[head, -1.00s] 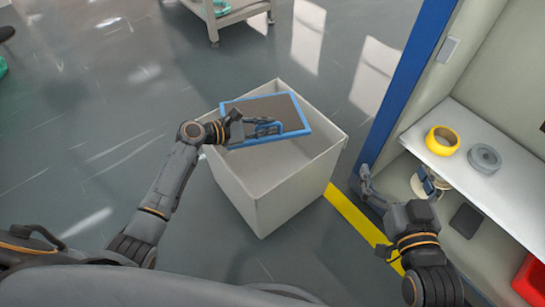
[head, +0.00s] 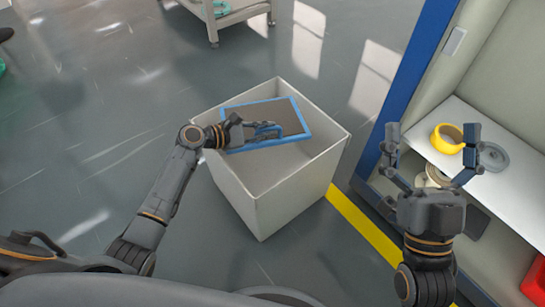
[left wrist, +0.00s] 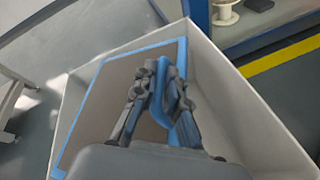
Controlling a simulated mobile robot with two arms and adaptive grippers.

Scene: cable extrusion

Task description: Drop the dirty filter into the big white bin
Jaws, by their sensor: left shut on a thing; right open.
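The dirty filter (head: 270,112) is a flat brown-grey panel with a blue frame and a blue handle. My left gripper (head: 272,132) is shut on its handle and holds it tilted within the opening of the big white bin (head: 262,205). The left wrist view shows the fingers (left wrist: 160,85) closed around the blue handle, with the filter (left wrist: 105,105) inside the rim of the bin (left wrist: 235,100). The filter's lower edge is partly hidden by the gripper. My right gripper (head: 432,160) is open and empty in front of the shelf.
A shelf unit (head: 495,195) with a blue post stands at right. It holds yellow tape (head: 447,138), a grey ring (head: 492,156) and a red container (head: 534,280). A yellow floor line (head: 362,226) runs beside the bin. The floor left of the bin is clear.

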